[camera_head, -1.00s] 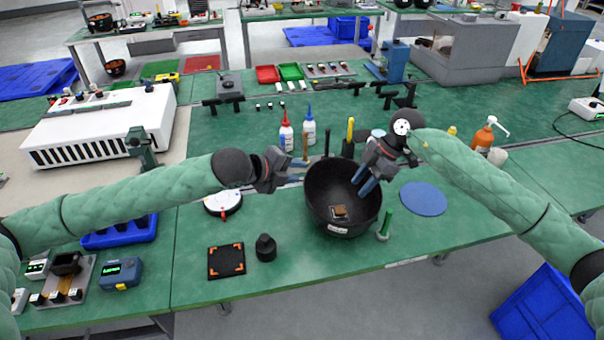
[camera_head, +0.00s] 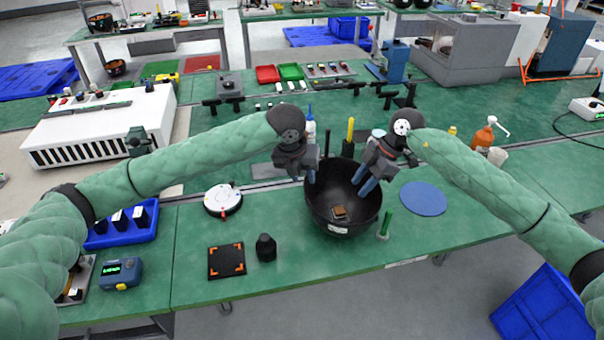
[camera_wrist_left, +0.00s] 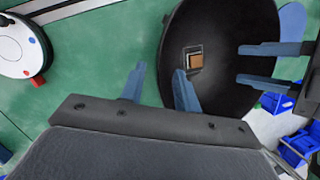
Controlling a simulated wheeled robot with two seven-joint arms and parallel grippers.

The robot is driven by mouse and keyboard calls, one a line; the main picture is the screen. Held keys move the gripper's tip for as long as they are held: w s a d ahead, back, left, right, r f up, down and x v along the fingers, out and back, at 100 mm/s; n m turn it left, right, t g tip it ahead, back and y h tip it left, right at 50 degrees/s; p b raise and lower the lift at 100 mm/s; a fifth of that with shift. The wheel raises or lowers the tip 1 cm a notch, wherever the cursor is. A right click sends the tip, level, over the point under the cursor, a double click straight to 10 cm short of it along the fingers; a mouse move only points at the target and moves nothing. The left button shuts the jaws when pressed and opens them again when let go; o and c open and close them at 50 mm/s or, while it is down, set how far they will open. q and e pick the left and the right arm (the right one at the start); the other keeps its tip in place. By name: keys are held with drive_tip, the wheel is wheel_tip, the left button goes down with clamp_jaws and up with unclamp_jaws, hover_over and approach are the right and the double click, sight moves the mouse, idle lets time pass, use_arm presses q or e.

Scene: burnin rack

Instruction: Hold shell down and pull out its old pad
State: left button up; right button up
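The shell is a black bowl (camera_head: 334,186) on the green table, and it also shows in the left wrist view (camera_wrist_left: 235,25). Its old pad, a small brown square in a dark frame (camera_head: 339,212), lies inside on the bowl's floor; it shows in the left wrist view (camera_wrist_left: 194,59). My left gripper (camera_head: 307,176) points down at the bowl's back-left rim. In the left wrist view its fingers (camera_wrist_left: 158,67) are apart, one over the table and one overlapping the bowl. My right gripper (camera_head: 361,188) reaches over the back-right rim, fingers apart and empty, clear of the pad.
A green post (camera_head: 385,224) and blue disc (camera_head: 423,198) are right of the bowl. A yellow-handled tool (camera_head: 350,130) and bottles stand behind it. A black knob (camera_head: 266,247), marked black mat (camera_head: 226,260) and round white device (camera_head: 222,200) are to the left.

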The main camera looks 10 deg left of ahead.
use_arm(q)
drive_tip(key=x, duration=0.7)
drive_tip(key=shift+f, duration=0.2)
clamp_jaws()
idle(1.0)
